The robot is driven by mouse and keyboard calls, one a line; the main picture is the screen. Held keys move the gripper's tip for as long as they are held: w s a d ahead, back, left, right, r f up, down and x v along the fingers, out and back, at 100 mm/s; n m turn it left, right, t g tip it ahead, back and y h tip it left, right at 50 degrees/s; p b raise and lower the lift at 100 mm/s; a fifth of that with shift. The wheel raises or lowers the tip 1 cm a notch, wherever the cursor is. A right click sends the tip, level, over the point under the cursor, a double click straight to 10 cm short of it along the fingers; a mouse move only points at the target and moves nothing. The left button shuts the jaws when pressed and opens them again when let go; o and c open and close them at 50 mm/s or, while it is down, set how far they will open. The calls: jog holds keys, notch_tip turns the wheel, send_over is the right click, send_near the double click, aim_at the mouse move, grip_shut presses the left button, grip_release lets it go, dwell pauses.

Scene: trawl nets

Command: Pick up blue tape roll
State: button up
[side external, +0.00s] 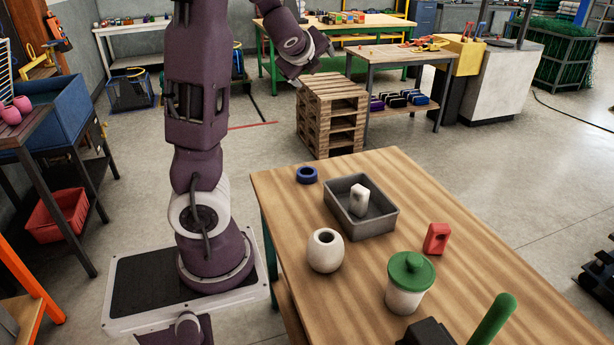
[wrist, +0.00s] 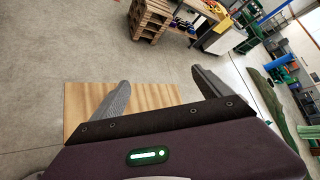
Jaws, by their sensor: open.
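The blue tape roll (side external: 307,174) lies flat near the far left corner of the wooden table (side external: 450,240) in the side external view. It does not show in the wrist view. My gripper (wrist: 160,85) is open and empty in the wrist view, its two grey fingers spread wide. A bare part of the table (wrist: 150,97) shows behind and between the fingers. In the side external view the gripper's fingers cannot be made out; the arm rises well above the floor to the left of the table.
A grey tray (side external: 375,222) holding a white block (side external: 359,199) stands right of the roll. A cream vase (side external: 325,250), a red block (side external: 436,238) and a green-lidded jar (side external: 410,282) stand nearer. A green-handled object (side external: 492,320) is at the front. Pallets (side external: 330,117) are stacked beyond the table.

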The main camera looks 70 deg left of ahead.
aim_at(309, 171)
jog(key=s+a+m+y, duration=0.1)
jog(key=a+m, duration=0.4)
jog(key=m, duration=0.5)
jog(key=shift+n, duration=0.3)
jog(key=f, duration=3.5)
jog(key=shift+s+d+f, duration=0.1)
jog(key=shift+s, duration=0.1)
jog(key=shift+t, duration=0.3)
jog(key=x, duration=0.7)
jog(key=shift+f, duration=0.25)
jog(key=shift+r, duration=0.1)
jog(key=c, duration=1.5)
